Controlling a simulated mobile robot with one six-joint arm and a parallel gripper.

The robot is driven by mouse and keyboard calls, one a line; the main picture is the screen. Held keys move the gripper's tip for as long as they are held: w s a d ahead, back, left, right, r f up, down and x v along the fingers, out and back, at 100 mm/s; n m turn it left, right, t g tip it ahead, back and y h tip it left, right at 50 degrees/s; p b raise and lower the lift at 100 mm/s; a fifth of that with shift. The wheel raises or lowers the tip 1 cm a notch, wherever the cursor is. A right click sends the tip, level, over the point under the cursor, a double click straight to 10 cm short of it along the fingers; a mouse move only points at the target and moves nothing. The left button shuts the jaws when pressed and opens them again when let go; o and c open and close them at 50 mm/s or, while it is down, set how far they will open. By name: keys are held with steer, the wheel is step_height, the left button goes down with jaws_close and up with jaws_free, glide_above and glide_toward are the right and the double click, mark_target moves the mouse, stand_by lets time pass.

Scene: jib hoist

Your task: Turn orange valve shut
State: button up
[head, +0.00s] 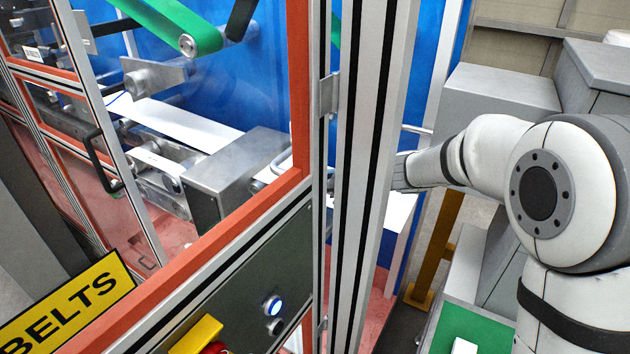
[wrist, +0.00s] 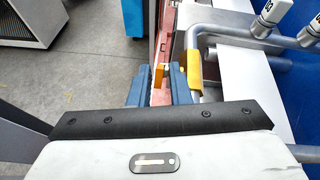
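In the wrist view, my gripper (wrist: 160,78) has two blue fingers standing apart. A small upright orange piece (wrist: 158,74) shows between the fingertips, nearer the left one, with a gap visible on its right. It may be part of the orange valve; I cannot tell whether a finger touches it. A yellow-orange handle-like piece (wrist: 194,70) lies along a grey pipe (wrist: 196,40) just right of the right finger. In the head view, my gripper and the valve are hidden behind the aluminium post.
The aluminium post (head: 372,150) and orange-framed machine enclosure (head: 300,90) stand left of my arm. In the wrist view, white labelled parts (wrist: 265,22) sit at the upper right, beside a blue panel (wrist: 300,90). Open grey floor (wrist: 70,80) lies to the left.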

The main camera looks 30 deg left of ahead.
steer(key=o, duration=0.4)
steer(key=shift+b+v, duration=1.1)
steer(key=shift+v, duration=2.8)
steer(key=shift+d, duration=0.1)
steer(key=shift+c, duration=0.8)
steer(key=shift+h, duration=0.9)
steer(key=d+b, duration=0.2)
steer(key=d+f+b, duration=0.1)
steer(key=d, duration=0.1)
steer(key=d+b, duration=0.2)
steer(key=shift+w+d+f+b, duration=0.1)
steer(key=shift+w+f+b, duration=0.1)
steer(key=shift+f+b, duration=0.15)
jaws_close()
steer(key=a+f+p, duration=0.2)
steer(key=a+p, duration=0.2)
steer(key=a, duration=0.7)
